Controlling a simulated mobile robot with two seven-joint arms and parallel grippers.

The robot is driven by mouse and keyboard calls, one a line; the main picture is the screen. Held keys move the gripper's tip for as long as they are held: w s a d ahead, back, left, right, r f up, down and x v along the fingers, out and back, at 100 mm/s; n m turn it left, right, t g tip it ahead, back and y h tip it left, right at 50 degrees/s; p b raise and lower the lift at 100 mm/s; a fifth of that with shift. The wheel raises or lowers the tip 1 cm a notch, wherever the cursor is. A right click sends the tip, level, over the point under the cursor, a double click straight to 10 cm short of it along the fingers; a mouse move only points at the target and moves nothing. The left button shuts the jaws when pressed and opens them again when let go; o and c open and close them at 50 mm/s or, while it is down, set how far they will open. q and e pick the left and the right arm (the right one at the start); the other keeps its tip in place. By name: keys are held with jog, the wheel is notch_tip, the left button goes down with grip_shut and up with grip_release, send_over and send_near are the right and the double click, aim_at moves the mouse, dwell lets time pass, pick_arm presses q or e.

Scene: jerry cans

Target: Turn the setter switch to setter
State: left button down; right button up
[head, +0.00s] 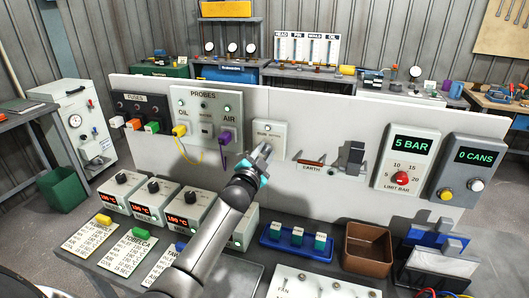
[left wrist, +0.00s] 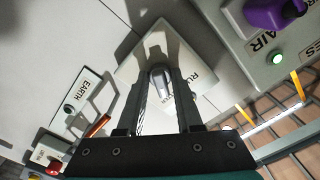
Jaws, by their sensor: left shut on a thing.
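The setter switch is on a small white panel (head: 270,130) on the upright board, right of the PROBES panel. The panel also shows in the left wrist view (left wrist: 187,58), tilted, with a partly covered label starting "RU". The grey switch knob (left wrist: 160,86) sits between the fingers of my left gripper (left wrist: 157,72). In the head view my left gripper (head: 263,155) reaches the panel's lower part and hides the knob there. The fingers are shut on the knob. Which label the knob points to cannot be told. My right gripper is not in view.
Left of the switch is the PROBES panel (head: 205,107) with yellow and purple plugs. To the right are a red EARTH piece (head: 311,164), a 5 BAR box (head: 408,157) and a 0 CANS box (head: 469,170). A blue tray (head: 273,240) and brown bin (head: 368,250) stand below.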

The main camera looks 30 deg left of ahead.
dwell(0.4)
pick_arm(q)
jog(key=c, duration=0.6)
grip_release()
jog(key=shift+s, duration=0.15)
jog(key=v, duration=1.5)
jog(key=shift+d, duration=0.1)
